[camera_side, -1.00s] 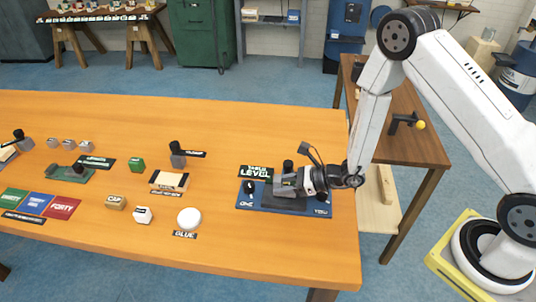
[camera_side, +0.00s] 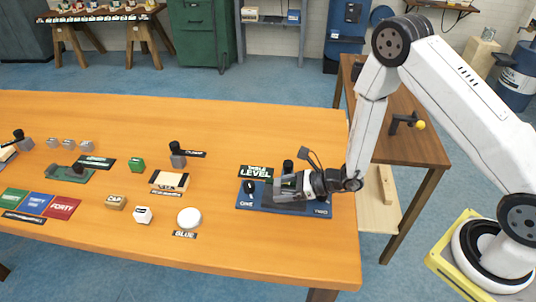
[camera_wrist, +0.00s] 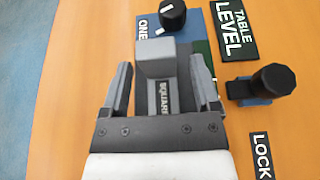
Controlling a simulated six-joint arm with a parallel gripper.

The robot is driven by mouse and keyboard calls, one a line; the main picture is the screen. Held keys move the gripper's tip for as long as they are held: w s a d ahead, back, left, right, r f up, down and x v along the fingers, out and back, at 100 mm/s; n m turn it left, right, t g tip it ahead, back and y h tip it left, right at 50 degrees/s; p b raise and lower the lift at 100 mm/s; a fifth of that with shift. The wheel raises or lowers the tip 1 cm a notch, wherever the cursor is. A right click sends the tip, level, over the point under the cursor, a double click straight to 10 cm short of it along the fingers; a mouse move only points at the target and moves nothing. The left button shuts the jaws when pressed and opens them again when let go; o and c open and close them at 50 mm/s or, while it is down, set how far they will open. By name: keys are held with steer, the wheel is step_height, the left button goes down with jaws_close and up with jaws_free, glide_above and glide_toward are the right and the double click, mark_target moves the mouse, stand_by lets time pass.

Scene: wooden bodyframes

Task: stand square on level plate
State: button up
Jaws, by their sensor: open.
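The square (camera_wrist: 156,60), a grey block with a taller end and a "SQUARE" label on its lower part, lies between my fingers in the wrist view. My gripper (camera_wrist: 161,64) is open, with one finger on each side of the square and gaps visible beside it. In the side view my gripper (camera_side: 281,188) is low over the blue level plate (camera_side: 246,203) at the right end of the table. The plate also shows in the wrist view (camera_wrist: 198,24). The gripper hides much of the plate, and I cannot tell how the square rests on it.
A black knob (camera_side: 249,187) stands at the plate's "ONE" end. Another black knob (camera_wrist: 272,80) stands by the "LOCK" label (camera_wrist: 262,153). The "TABLE LEVEL" sign (camera_side: 256,172) lies behind the plate. A white disc (camera_side: 189,217) and small blocks lie to the left.

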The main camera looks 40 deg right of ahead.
steer(key=shift+r, duration=0.15)
steer(key=shift+v, duration=6)
steer(key=s+a+r+n+g+h, duration=0.1)
steer(key=s+a+r+n+g, duration=0.1)
steer(key=s+n+g, duration=0.4)
steer(key=s+a+r+n+g, duration=0.2)
steer(key=s+n+g, duration=0.2)
steer(key=n, duration=0.4)
steer(key=w+d+r+n+t+h, duration=0.3)
steer(key=d+r+n+h, duration=0.3)
steer(key=n, duration=0.7)
steer(key=shift+d+h, duration=0.25)
steer(key=shift+h, duration=0.95)
